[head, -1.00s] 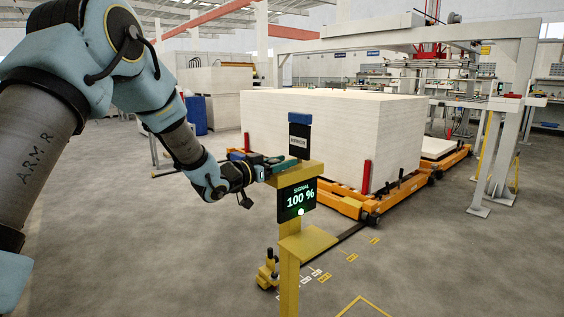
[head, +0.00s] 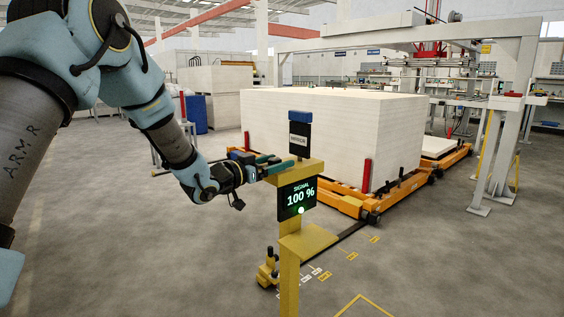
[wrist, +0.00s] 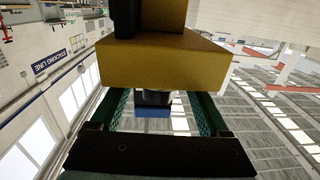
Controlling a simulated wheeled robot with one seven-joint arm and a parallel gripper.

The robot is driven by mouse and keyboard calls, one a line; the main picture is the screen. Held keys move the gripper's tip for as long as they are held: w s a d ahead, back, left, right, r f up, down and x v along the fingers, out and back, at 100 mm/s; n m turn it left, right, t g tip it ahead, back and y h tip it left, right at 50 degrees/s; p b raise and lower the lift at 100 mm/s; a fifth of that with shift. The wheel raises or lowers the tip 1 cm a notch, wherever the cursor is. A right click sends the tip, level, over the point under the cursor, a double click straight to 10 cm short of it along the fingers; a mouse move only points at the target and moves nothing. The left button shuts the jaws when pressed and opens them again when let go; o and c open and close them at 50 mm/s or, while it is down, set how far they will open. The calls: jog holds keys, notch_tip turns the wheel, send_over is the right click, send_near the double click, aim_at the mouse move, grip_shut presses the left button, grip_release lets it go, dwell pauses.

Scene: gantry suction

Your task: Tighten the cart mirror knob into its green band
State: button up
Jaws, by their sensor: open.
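The yellow mirror post (head: 289,262) stands at the middle of the head view. It carries a dark panel with a white label (head: 299,140) and a blue cap (head: 300,118). Below hangs a black screen (head: 297,197) reading SIGNAL 100 %, with a lit green dot. My gripper (head: 275,167) is open at the left side of the post's yellow head. In the wrist view the green fingers (wrist: 163,108) lie either side of a small grey and blue part (wrist: 153,104) beyond the yellow block (wrist: 165,65). I cannot tell whether that part is the knob. No green band is clearly visible.
Behind the post, a large pale board stack (head: 330,130) rests on an orange cart (head: 400,190). A white gantry (head: 525,75) stands at the right. A yellow floor fitting (head: 268,268) sits beside the post. The floor (head: 450,265) at front right is clear.

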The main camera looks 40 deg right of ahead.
aim_at(269, 164)
jog(key=a, duration=0.8)
jog(key=shift+a, duration=0.15)
